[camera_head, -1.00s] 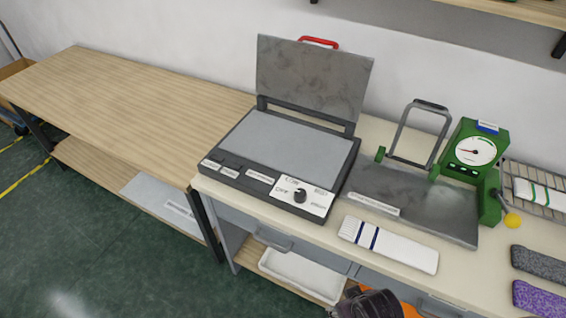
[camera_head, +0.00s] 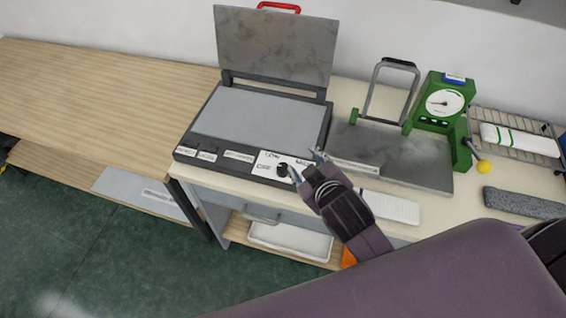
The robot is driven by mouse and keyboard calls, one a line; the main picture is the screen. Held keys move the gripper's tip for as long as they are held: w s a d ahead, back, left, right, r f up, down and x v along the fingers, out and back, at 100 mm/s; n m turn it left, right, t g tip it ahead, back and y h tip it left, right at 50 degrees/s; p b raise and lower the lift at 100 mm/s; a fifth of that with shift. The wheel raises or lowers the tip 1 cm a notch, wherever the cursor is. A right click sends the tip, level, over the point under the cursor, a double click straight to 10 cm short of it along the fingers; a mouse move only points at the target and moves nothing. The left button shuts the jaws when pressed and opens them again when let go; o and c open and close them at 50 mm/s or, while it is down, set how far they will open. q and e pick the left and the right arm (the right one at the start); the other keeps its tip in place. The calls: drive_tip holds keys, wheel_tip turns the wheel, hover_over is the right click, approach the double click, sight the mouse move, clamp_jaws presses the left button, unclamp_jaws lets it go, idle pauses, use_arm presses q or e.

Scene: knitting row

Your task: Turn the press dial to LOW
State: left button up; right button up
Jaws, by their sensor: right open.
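The press (camera_head: 258,117) stands on the cream bench with its lid (camera_head: 275,46) raised and a red handle (camera_head: 279,7) at the top. The black dial (camera_head: 282,170) sits on a white label plate (camera_head: 264,163) at the press's front right corner. LOW is printed above the dial and OFF to its left. The dial's pointer is too small to read now. My right gripper (camera_head: 305,164) is open, its two fingertips close to the dial, one at its right side. I cannot tell whether it touches. My left gripper is not in view.
A green gauge device (camera_head: 440,105) with a grey plate (camera_head: 415,160) stands right of the press. A folded white textile (camera_head: 390,206) lies partly behind my right gripper. A wire rack (camera_head: 490,125) and a grey textile (camera_head: 525,202) are at the right. The wooden table (camera_head: 100,90) at left is clear.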

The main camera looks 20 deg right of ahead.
drive_tip(key=w+a+r+n+t+y, duration=0.25)
drive_tip(key=w+a+r, duration=0.2)
drive_tip(key=r, duration=0.35)
drive_tip(key=w+a+r+n+t+y, duration=0.1)
drive_tip(key=w+a+r+n+t, duration=0.3)
drive_tip(key=r, duration=0.3)
drive_tip(key=a+r+n+t+y, duration=0.2)
drive_tip(key=a+r+n+y, duration=0.45)
drive_tip(key=r+n, duration=0.2)
drive_tip(key=s+a+r+n+g+y, duration=0.1)
drive_tip(key=s+a+n+g+y, duration=0.35)
drive_tip(key=a+n+g, duration=0.5)
drive_tip(key=s+a+r+n+g+y, duration=0.1)
drive_tip(key=s+a+n+g+y, duration=0.45)
drive_tip(key=n, duration=0.75)
drive_tip(key=n+g+h, duration=0.5)
drive_tip(key=n+h, duration=0.8)
drive_tip(key=h, duration=0.6)
hover_over(283, 166)
wheel_tip(283, 166, down, 23)
drive_tip(key=shift+s+r+p, duration=0.1)
drive_tip(key=shift+r+p, duration=0.05)
drive_tip(key=shift+p, duration=0.25)
drive_tip(key=shift+f, duration=0.25)
wheel_tip(283, 166, down, 6)
drive_tip(key=p, duration=0.2)
drive_tip(key=shift+p, duration=0.3)
drive_tip(key=shift+f, duration=0.6)
